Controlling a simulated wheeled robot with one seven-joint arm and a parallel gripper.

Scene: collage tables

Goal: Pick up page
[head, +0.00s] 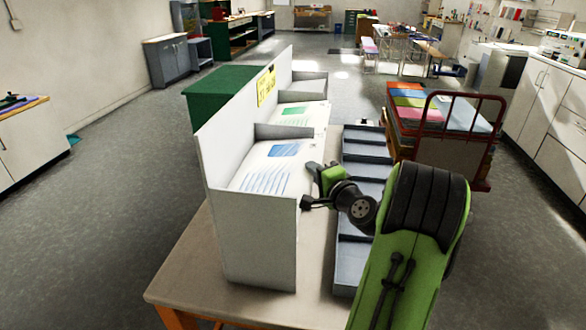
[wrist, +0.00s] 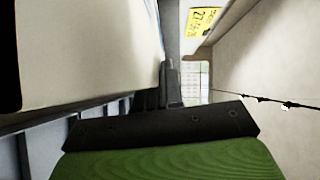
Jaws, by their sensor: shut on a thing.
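A white page with a blue picture and lines of blue print (head: 265,176) lies in the near compartment of the white sorter (head: 258,235). A second page with a green picture (head: 298,116) lies in the compartment behind it. My gripper (head: 314,172) is at the right edge of the blue-printed page and shut on it; the fingertips are small and partly hidden in the head view. In the wrist view a finger (wrist: 172,84) stands against a broad pale surface, seemingly the page (wrist: 85,45), at the left.
A grey divided tray (head: 352,248) stands right of the sorter on the table (head: 190,268), partly behind my arm. A red-railed cart with coloured sheets (head: 440,105) is at the back right. A yellow label (head: 266,86) is on the sorter's tall left wall. Open floor lies left.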

